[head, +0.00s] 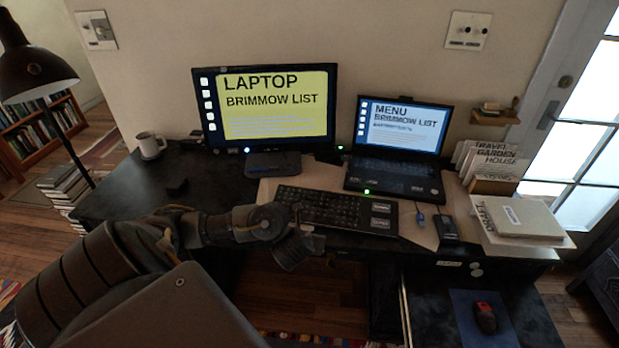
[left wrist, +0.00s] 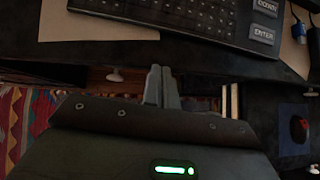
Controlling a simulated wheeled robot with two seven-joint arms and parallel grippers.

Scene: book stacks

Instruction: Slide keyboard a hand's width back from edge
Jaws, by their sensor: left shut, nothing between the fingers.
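The black keyboard (head: 336,209) lies on the dark desk (head: 112,197) near its front edge, in front of the monitor and the laptop. It sits partly over tan paper sheets. In the left wrist view the keyboard (left wrist: 205,18) shows at the top, with its large ENTER and DOWN keys at the right end. My left gripper (left wrist: 160,85) is shut and empty, in front of the desk edge and apart from the keyboard. In the head view my left gripper (head: 292,250) is at the desk's front edge, below the keyboard. My right gripper does not show.
A monitor (head: 268,105) and a laptop (head: 395,180) stand behind the keyboard. A blue mouse or plug (head: 420,219) and a small black device (head: 447,228) lie to its right. A book stack (head: 522,218) is at the far right, and a mug (head: 150,146) at the left.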

